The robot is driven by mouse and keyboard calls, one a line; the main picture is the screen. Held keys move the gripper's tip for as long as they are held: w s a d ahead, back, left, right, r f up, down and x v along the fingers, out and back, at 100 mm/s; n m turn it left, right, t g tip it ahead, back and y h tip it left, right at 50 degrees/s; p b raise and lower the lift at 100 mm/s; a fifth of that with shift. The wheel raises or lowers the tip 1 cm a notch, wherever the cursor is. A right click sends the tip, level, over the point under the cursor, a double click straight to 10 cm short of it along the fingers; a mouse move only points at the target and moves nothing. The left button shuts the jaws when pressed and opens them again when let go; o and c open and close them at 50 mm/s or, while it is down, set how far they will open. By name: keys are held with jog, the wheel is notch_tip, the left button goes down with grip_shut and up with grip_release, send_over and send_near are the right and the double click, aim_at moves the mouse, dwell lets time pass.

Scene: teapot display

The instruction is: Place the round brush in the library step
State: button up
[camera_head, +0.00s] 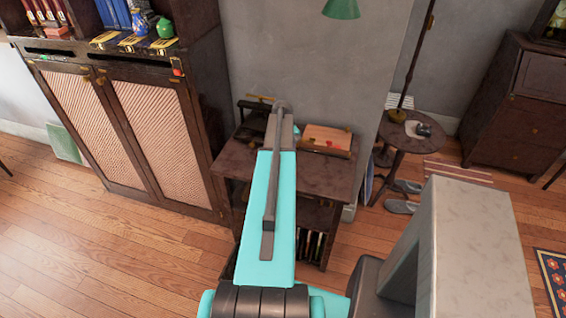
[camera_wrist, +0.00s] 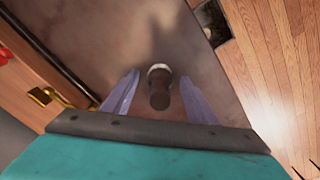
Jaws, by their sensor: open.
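The round brush (camera_wrist: 159,88), a dark brown knob with a pale ring at its far end, appears in the wrist view on the dark table top (camera_wrist: 125,40). My gripper (camera_wrist: 160,76) is open, with one pale purple finger on each side of the brush. Gaps show between the brush and both fingers, and I cannot tell its height against them. In the head view my teal arm reaches over the side table (camera_head: 325,178) and hides the brush. I cannot clearly identify the library step; a dark open-topped thing (camera_wrist: 212,22) shows beyond the table edge in the wrist view.
A wooden box (camera_head: 326,139) stands at the table's back right, and a dark item with a brass-coloured bar (camera_head: 256,112) at its back left. A tall cabinet (camera_head: 150,130) stands close on the left. A round table (camera_head: 410,138) stands right. Wooden floor (camera_head: 110,250) is clear in front.

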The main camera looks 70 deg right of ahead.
jog(key=c, duration=1.3)
jog(key=shift+o, duration=0.2)
jog(key=shift+r, duration=0.2)
jog(key=shift+r+b, duration=0.85)
jog(key=shift+r, duration=0.3)
jog(key=w+a+r+b, duration=0.1)
jog(key=w+a+b, duration=0.1)
jog(key=a, duration=0.5)
jog(key=w+a+r+b, duration=0.1)
jog(key=w+a+b, duration=0.1)
jog(key=a, duration=0.6)
jog(key=shift+a+r+b, duration=0.15)
jog(key=shift+a+b, duration=0.1)
jog(key=shift+b, duration=0.1)
jog(key=shift+w, duration=0.1)
